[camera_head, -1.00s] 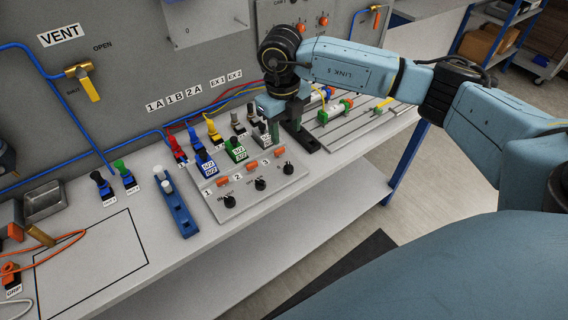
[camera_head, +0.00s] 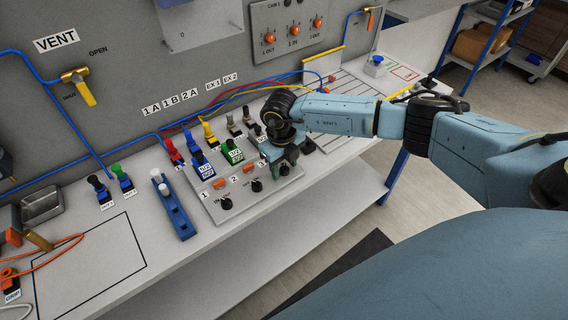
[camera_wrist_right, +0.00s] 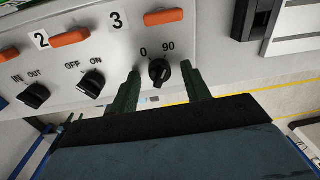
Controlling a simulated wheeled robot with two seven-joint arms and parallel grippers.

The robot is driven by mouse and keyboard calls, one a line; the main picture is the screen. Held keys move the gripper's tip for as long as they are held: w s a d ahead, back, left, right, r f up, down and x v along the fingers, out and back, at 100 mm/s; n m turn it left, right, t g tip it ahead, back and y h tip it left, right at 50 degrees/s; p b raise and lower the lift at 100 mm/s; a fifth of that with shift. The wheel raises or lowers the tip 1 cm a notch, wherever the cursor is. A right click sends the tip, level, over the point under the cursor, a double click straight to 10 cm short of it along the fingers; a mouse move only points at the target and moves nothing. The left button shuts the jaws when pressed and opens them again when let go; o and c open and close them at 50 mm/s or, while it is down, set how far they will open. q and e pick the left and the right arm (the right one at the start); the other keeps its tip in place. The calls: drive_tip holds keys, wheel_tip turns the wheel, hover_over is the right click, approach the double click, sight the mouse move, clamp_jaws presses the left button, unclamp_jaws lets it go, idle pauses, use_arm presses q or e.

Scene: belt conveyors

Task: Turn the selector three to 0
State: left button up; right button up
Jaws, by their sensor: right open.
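Selector three is a small black knob (camera_wrist_right: 159,72) marked 0 at its upper left and 90 at its upper right. Its pale mark seems to lean up and right, toward 90. An orange block and the number 3 are just above it. My right gripper (camera_wrist_right: 160,74) is open, with one dark green finger on each side of the knob; contact cannot be told. In the head view my right gripper (camera_head: 287,158) is over the right end of the grey selector panel (camera_head: 240,200) and partly covers that area. My left gripper is not in view.
Two more black knobs, IN/OUT (camera_wrist_right: 34,95) and OFF/ON (camera_wrist_right: 91,84), sit left of selector three. A black fixture (camera_wrist_right: 258,18) is close on the right in the wrist view.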

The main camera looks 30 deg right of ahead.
drive_tip(key=shift+c, duration=0.5)
drive_tip(key=c, duration=0.9)
drive_tip(key=shift+n, duration=0.4)
drive_tip(key=n+b, duration=0.3)
drive_tip(key=n, duration=0.2)
drive_tip(key=shift+n+t, duration=0.3)
drive_tip(key=n+b, duration=0.3)
drive_tip(key=n, duration=0.2)
drive_tip(key=shift+d, duration=0.1)
drive_tip(key=shift+r+n, duration=0.1)
drive_tip(key=shift+n, duration=0.3)
drive_tip(key=o, duration=1)
